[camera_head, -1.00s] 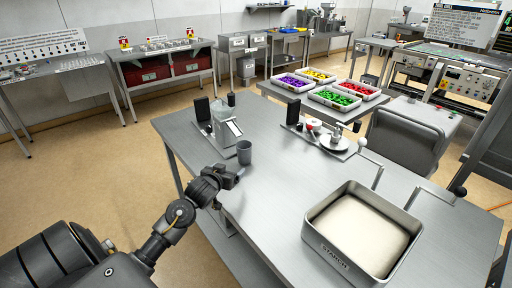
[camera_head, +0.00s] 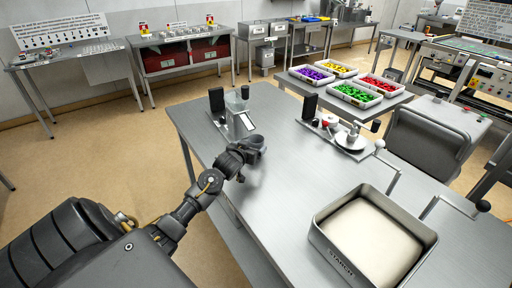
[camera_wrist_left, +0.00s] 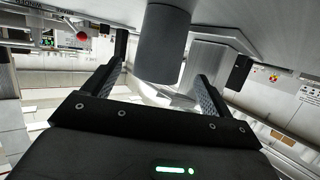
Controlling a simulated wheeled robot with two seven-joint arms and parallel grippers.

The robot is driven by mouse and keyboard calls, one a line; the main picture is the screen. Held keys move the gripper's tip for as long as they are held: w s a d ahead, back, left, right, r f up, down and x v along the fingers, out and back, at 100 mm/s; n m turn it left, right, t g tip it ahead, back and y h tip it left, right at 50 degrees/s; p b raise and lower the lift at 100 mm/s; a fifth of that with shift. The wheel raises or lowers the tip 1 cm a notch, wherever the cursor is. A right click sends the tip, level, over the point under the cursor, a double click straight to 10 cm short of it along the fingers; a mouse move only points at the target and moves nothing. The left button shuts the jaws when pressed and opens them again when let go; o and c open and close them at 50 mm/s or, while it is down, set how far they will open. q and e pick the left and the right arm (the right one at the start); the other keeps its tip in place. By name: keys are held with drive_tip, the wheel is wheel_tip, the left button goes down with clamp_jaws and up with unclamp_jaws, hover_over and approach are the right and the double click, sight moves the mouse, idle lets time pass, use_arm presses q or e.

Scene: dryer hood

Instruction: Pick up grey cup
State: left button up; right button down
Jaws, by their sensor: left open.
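The grey cup (camera_wrist_left: 163,45) appears in the left wrist view, between the two open fingers of my left gripper (camera_wrist_left: 162,62). The wrist picture is turned over, with the table at the top. I cannot tell whether the fingers touch the cup. In the head view my left gripper (camera_head: 247,152) is at the cup on the table's left side, in front of the dispenser. There the cup (camera_head: 258,141) is largely hidden by or merged with the dark gripper. My right gripper is not in view.
The metal table (camera_head: 285,190) is bare in its middle. A grey dispenser (camera_head: 240,122) stands just behind the cup. A device with a round plate (camera_head: 350,140) stands farther right. A large starch tray (camera_head: 330,247) fills the front right. Bins of coloured pieces (camera_head: 355,95) stand behind.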

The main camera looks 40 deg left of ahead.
sight(256, 142)
use_arm(q)
drive_tip(key=shift+w, duration=0.3)
drive_tip(key=p+x, duration=0.1)
drive_tip(key=x, duration=0.2)
drive_tip(key=shift+w+f, duration=0.15)
drive_tip(key=shift+w, duration=0.1)
drive_tip(key=shift+w+a+f+p, duration=0.2)
drive_tip(key=shift+w+f+p, duration=0.1)
drive_tip(key=shift+w, duration=0.2)
drive_tip(key=shift+r, duration=0.1)
drive_tip(key=shift+c, duration=0.2)
drive_tip(key=shift+c, duration=1.2)
drive_tip(key=c, duration=0.9)
drive_tip(key=shift+r, duration=0.15)
